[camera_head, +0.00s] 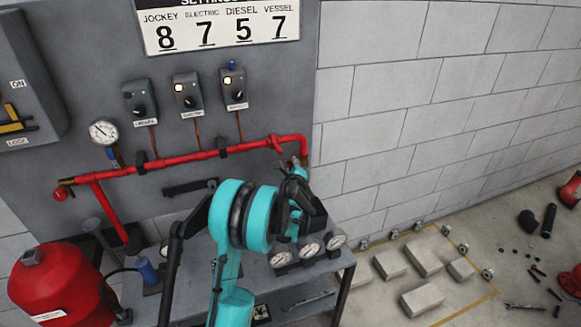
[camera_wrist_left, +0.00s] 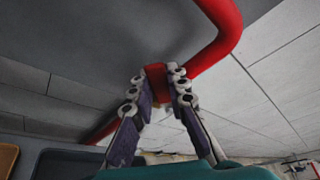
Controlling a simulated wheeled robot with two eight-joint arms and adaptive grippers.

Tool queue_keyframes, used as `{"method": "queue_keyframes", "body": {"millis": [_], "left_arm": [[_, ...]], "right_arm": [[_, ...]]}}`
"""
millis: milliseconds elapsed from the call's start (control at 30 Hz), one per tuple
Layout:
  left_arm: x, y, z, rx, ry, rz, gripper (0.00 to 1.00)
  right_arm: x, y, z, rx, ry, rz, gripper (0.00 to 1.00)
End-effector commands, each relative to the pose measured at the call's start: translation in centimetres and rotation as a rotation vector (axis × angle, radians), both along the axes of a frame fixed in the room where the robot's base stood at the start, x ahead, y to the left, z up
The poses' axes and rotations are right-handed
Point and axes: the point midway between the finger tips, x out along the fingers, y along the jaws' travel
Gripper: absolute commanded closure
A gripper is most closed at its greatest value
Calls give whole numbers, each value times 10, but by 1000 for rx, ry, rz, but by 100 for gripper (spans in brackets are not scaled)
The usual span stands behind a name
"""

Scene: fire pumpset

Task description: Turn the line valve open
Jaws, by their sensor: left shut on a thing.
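The red pipe (camera_head: 215,154) runs along the grey panel and bends down at its right end. My left gripper (camera_head: 298,176) is at that right end, just below the bend. In the left wrist view its two fingers (camera_wrist_left: 158,84) stand on both sides of a small red part, which I take to be the line valve (camera_wrist_left: 156,76), and are shut on it. The pipe bend (camera_wrist_left: 222,42) passes close behind the fingers there. Most of the valve is hidden by the fingers, so its turn angle cannot be read. My right gripper is not in view.
A pressure gauge (camera_head: 103,132) and three switch boxes (camera_head: 187,91) are on the panel. A grey bench (camera_head: 330,264) with several gauges (camera_head: 309,250) stands below the gripper. A red tank (camera_head: 58,282) is at lower left. Blocks (camera_head: 422,299) lie on the floor at right.

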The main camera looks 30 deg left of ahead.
Motion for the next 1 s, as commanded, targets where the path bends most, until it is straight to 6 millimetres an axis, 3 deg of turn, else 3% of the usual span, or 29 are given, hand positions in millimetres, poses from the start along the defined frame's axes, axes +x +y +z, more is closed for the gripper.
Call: {"method": "queue_keyframes", "body": {"millis": [433, 1000], "left_arm": [[20, -18, 22, 277, 322, -3, 100], [42, -36, 29, 547, 638, -1, 100]], "right_arm": [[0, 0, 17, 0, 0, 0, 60], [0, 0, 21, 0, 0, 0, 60]]}}
